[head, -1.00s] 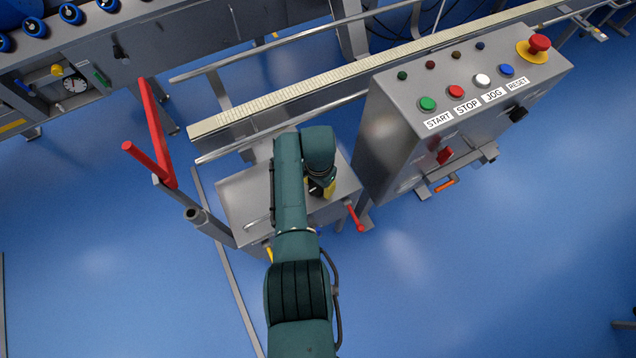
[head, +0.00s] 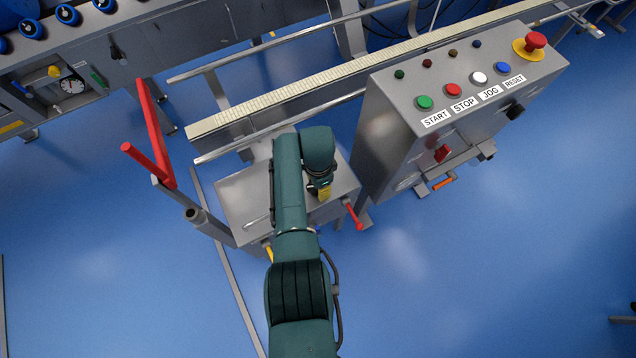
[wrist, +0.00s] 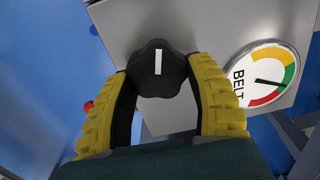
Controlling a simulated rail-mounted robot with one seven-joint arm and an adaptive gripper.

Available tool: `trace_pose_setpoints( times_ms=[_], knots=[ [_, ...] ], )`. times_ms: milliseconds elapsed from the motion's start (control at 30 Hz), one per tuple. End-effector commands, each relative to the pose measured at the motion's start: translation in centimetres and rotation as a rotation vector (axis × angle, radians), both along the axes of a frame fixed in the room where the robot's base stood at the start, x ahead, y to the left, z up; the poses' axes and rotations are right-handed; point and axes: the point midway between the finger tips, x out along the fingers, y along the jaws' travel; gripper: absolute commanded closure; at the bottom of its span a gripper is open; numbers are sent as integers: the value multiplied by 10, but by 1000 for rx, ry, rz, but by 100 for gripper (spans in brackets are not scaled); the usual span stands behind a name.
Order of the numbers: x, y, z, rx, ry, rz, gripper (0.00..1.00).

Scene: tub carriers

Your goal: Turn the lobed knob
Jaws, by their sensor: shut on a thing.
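The lobed knob (wrist: 157,66) is black with a white pointer line and sits on a grey metal face in the wrist view. Its white line stands nearly upright in that view. My gripper (wrist: 158,84) has yellow ribbed fingers with dark inner pads, one on each side of the knob, shut on it. In the head view my gripper (head: 324,194) shows as a small yellow part under my wrist, over the grey box. My arm hides the knob there.
A round BELT gauge (wrist: 262,78) with coloured zones is right of the knob. In the head view, a control cabinet (head: 385,135) with buttons stands right of the grey box (head: 243,190). A red-handled lever (head: 355,215) juts from the box, and a tall red handle (head: 155,140) stands left.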

Motion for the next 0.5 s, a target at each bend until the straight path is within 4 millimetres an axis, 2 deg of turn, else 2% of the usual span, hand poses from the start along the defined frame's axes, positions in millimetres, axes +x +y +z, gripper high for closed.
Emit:
trace_pose_setpoints(
  times_ms=[233, 267, 367, 400, 500],
  knots=[
    [-2, 0, -3, 1, 4, 0, 81],
    [-2, 0, -3, 1, 4, 0, 39],
    [-1, 0, -2, 1, 4, 1, 20],
    [-1, 0, -2, 0, 2, 1, 16],
    [-1, 0, -1, 0, 1, 1, 16]
  ],
)
